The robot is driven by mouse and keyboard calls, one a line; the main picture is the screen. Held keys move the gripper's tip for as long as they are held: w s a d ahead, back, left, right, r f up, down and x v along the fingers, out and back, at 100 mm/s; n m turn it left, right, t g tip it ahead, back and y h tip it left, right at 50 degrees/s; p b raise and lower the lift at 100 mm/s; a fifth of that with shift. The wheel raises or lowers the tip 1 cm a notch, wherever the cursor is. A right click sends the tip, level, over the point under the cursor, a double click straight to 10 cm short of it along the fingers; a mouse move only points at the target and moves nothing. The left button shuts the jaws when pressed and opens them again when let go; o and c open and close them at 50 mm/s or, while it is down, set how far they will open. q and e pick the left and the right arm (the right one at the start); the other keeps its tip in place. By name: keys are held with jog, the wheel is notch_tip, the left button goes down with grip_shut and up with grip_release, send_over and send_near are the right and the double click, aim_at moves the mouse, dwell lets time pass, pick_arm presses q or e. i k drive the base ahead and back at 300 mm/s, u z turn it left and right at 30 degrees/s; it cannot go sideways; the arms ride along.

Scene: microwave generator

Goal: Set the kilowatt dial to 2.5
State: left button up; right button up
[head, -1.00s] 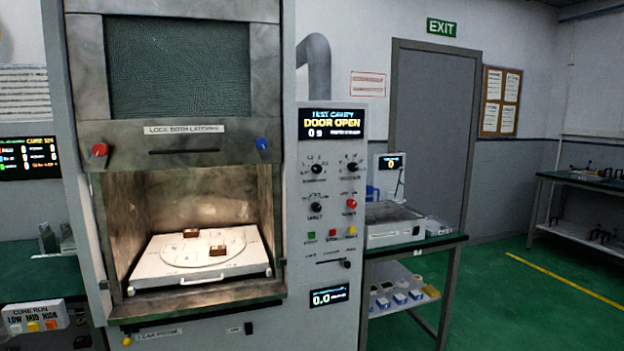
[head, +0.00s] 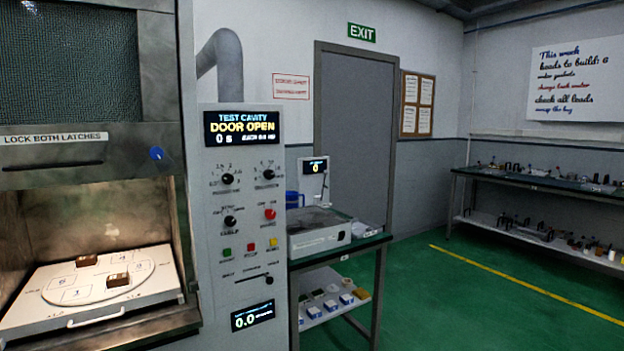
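The control panel (head: 212,270) stands right of the open test cavity. It carries three black dials: an upper left dial (head: 228,178), an upper right dial (head: 268,174) and a lower left dial (head: 230,221). Their printed labels are too small to read, so I cannot tell which one is the kilowatt dial or its setting. The top display (head: 242,128) reads "TEST CAVITY", "DOOR OPEN" and "0 s", with a small line I cannot read surely. A lower display (head: 252,315) reads 0.0. Neither of my grippers shows.
A red knob (head: 270,213), coloured buttons (head: 251,247) and a slider (head: 268,280) share the panel. The cavity holds a white tray (head: 30,318) with two brown blocks (head: 118,280). A bench with a scale (head: 318,238) stands close right. Green floor beyond is clear.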

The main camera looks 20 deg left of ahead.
aim_at(228, 178)
jog(key=z, duration=0.7)
jog(key=i, duration=1.45)
jog(key=u, duration=0.85)
jog(key=i, duration=0.65)
jog(key=u, duration=0.85)
